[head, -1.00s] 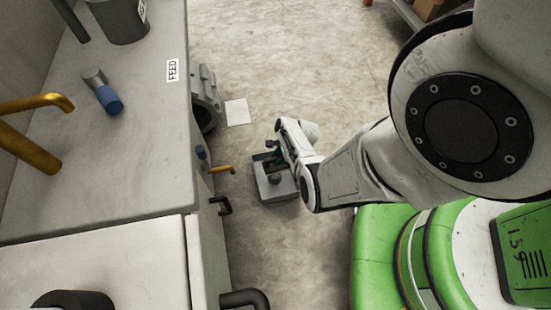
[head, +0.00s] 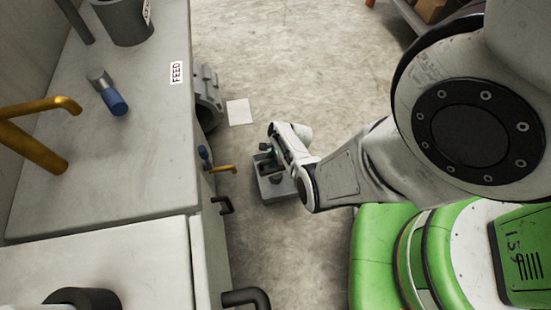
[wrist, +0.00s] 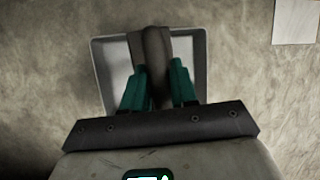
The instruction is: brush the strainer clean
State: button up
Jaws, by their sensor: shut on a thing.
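My gripper (wrist: 153,88) has teal fingers shut on a dark grey-brown piece (wrist: 152,50). The piece is long and narrow between the fingers and wider at its far end; I cannot tell for sure whether it is the brush. Behind it in the wrist view is a shallow grey tray (wrist: 110,55). In the head view the tray (head: 273,193) stands on the floor, with my gripper (head: 270,151) at its far side. A small dark spot shows inside the tray. I cannot tell whether the held piece touches the tray. I cannot make out the strainer for certain.
A grey counter (head: 140,170) with a FEED label runs along the left. A ribbed grey cylindrical housing (head: 207,95) sits at its side, with a yellow handle (head: 222,169) and black pulls nearby. A white sheet (head: 240,112) lies on the floor.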

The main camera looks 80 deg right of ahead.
jog(key=shift+d, duration=0.1)
dwell(0.4)
jog(key=shift+s+d, duration=0.35)
jog(key=shift+s, duration=0.3)
jog(key=shift+s+d, duration=0.3)
jog(key=shift+s, duration=0.3)
notch_tip(320, 180, up, 7)
jog(key=p, duration=0.6)
jog(key=shift+p, duration=0.35)
jog(key=shift+s+a+f+b+x, duration=0.1)
jog(key=shift+s+b+x, duration=0.1)
jog(key=shift+b+x, duration=0.8)
jog(key=shift+s+a+f+b+x, duration=0.1)
jog(key=shift+s+b+x, duration=0.1)
jog(key=shift+b+x, duration=0.8)
jog(key=shift+s+a+f+b+x, duration=0.1)
jog(key=shift+s+b+x, duration=0.15)
jog(key=shift+b+x, duration=0.75)
jog(key=shift+w+f, duration=0.1)
jog(key=shift+f, duration=0.4)
jog(key=shift+s+d, duration=0.1)
jog(key=shift+s, duration=0.1)
